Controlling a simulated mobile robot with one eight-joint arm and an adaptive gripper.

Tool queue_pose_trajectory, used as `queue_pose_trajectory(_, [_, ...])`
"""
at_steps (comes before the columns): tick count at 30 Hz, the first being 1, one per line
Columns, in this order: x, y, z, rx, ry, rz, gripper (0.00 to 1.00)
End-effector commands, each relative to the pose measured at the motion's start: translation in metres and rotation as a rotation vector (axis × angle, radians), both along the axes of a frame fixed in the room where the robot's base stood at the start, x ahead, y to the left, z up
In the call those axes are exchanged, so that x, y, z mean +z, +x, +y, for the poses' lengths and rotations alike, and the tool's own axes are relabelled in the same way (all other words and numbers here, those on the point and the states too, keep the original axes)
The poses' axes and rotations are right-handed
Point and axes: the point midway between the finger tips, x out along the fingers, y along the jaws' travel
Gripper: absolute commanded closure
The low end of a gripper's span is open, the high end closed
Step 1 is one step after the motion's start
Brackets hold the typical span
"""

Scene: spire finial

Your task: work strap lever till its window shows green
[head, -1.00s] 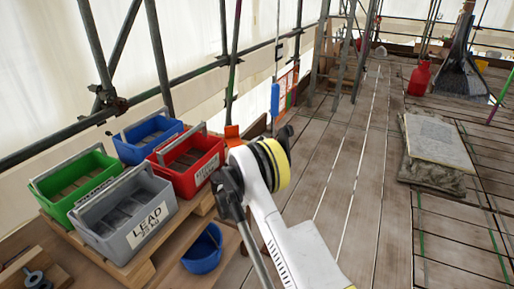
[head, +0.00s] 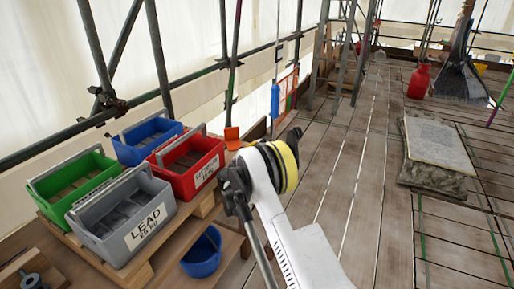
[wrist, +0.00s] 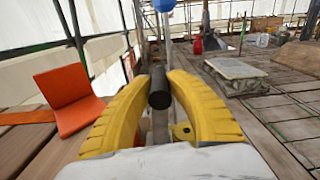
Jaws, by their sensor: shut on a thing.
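My gripper (wrist: 160,80) has two yellow fingers, shut around a dark round-ended bar in the wrist view, which I take for the strap lever (wrist: 158,93). The bar points towards the camera between the fingers; its far part is hidden. In the head view my arm's yellow-banded wrist covers most of this spot, and a dark tip shows just beyond it. A small yellow tab with a hole (wrist: 182,131) shows beside the right finger. I cannot make out the lever's window or any green in it.
An orange plate (wrist: 68,98) stands left of my gripper. Green, grey, red and blue bins (head: 125,215) sit on a wooden pallet at left, with a blue bucket (head: 202,252) below. A stone block (head: 435,140) stands at right. The plank floor between is clear.

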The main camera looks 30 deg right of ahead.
Motion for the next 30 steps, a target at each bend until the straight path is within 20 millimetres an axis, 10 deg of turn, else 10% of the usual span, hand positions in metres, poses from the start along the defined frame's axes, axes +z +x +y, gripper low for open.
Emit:
queue_pose_trajectory(15, [-0.008,-0.023,-0.018,-0.002,0.084,-0.108,1.0])
queue_pose_trajectory(16, [-0.008,-0.023,-0.018,-0.002,0.084,-0.108,0.75])
queue_pose_trajectory(18, [-0.008,-0.023,-0.018,-0.002,0.084,-0.108,0.55])
queue_pose_trajectory(30, [-0.008,-0.027,-0.011,0.0,0.084,-0.107,0.55])
